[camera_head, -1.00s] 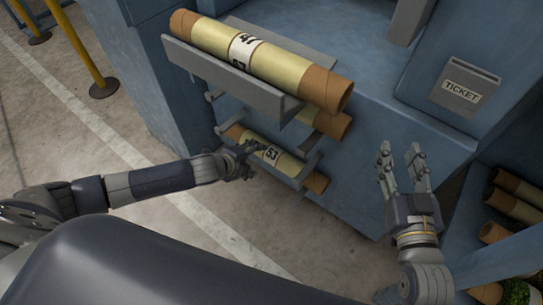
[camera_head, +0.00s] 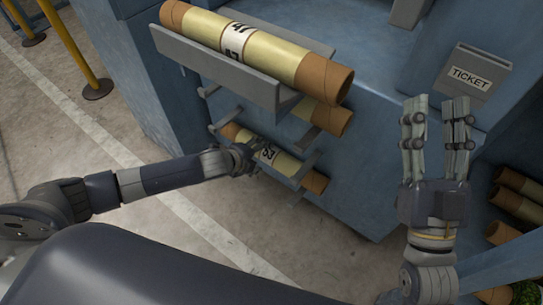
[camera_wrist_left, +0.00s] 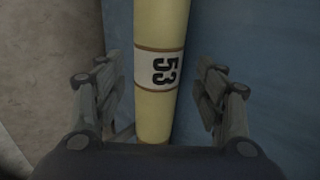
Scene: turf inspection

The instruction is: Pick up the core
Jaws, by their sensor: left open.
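The lower core (camera_head: 287,163), a yellow tube with brown ends and a white "53" label, lies in the low holder on the blue machine's side. My left gripper (camera_head: 250,157) is at this core and covers part of its middle in the head view. In the left wrist view the core (camera_wrist_left: 160,25) runs between the two open fingers of my left gripper (camera_wrist_left: 158,80), with a visible gap on each side. My right gripper (camera_head: 435,108) is open and empty, raised in front of the machine.
A larger-looking tube (camera_head: 275,60) lies on the upper grey holder (camera_head: 215,65), with another tube (camera_head: 328,115) below it. A ticket slot box (camera_head: 472,75) is at upper right. Several tubes (camera_head: 520,205) sit at the right edge. Yellow posts (camera_head: 75,50) stand at left.

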